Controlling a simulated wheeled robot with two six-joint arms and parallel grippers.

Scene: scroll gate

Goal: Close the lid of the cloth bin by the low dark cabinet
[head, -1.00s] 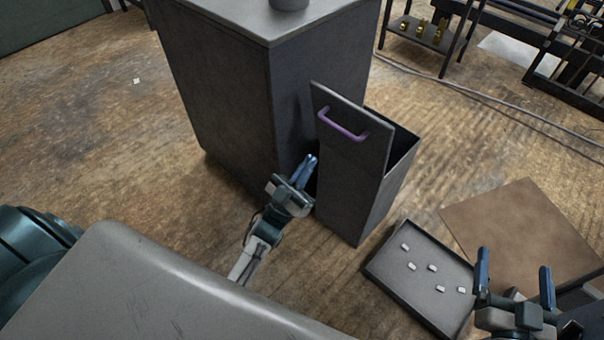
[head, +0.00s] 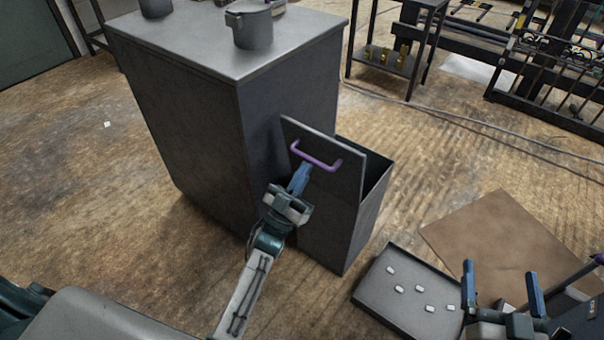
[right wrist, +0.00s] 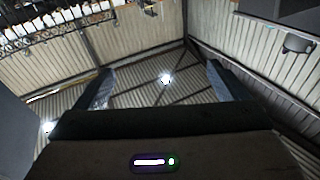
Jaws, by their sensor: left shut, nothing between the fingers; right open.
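The cloth bin (head: 369,215) is a tall dark box, right of the low dark cabinet (head: 210,130). Its lid (head: 349,178) stands up steeply on the side nearest me, and the bin's top is open behind it. A purple handle (head: 318,163) is on the lid's face towards me. My left gripper (head: 300,176) is shut and empty, its fingertips just below the handle's left end. I cannot tell whether they touch the handle or lid. My right gripper (head: 502,284) is open and empty at the lower right. Its fingers also show in the right wrist view (right wrist: 158,88).
A grey tray (head: 372,292) with several small white pieces lies on the floor right of the bin, beside a brown mat (head: 490,240). A pot (head: 252,28) stands on the cabinet. A dark rack stands at the back right.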

